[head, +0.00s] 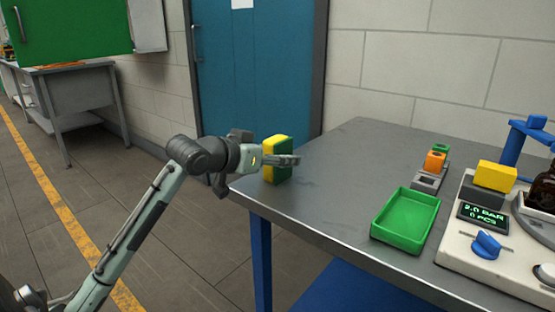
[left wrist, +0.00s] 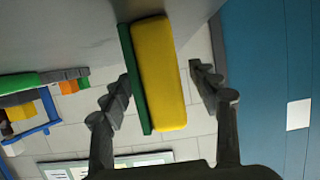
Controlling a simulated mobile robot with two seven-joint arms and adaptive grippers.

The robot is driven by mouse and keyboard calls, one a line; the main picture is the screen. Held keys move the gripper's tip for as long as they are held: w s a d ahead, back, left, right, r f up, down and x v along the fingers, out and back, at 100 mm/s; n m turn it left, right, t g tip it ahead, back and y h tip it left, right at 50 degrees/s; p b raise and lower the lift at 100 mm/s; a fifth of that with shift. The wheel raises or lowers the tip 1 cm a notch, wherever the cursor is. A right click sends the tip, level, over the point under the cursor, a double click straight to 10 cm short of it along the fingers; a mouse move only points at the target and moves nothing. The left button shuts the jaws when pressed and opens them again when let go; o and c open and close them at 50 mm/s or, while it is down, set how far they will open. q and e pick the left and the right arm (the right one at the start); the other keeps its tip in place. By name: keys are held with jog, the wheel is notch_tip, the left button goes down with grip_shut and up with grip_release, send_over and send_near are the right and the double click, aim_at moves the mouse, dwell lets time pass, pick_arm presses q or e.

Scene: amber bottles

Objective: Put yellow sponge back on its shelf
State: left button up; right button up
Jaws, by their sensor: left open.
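The yellow sponge (head: 276,146), with a green scouring side, stands upright at the near left corner of the grey table. My left gripper (head: 286,160) reaches it from the left. In the left wrist view the sponge (left wrist: 160,75) sits between the two open fingers (left wrist: 160,82), with a gap showing on both sides. One finger hides part of the sponge in the head view. My right gripper is not in view. I cannot tell which shelf is the sponge's.
On the grey table (head: 330,185) are a green tray (head: 405,220), a small orange-topped block (head: 434,160) and a white machine (head: 470,255) with a yellow block (head: 495,176). A blue lower panel (head: 345,290) lies under the table. The tabletop right of the sponge is clear.

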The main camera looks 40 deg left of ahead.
pick_arm(q)
jog(key=shift+c, duration=0.4)
jog(key=c, duration=1.1)
jog(key=shift+o, duration=0.2)
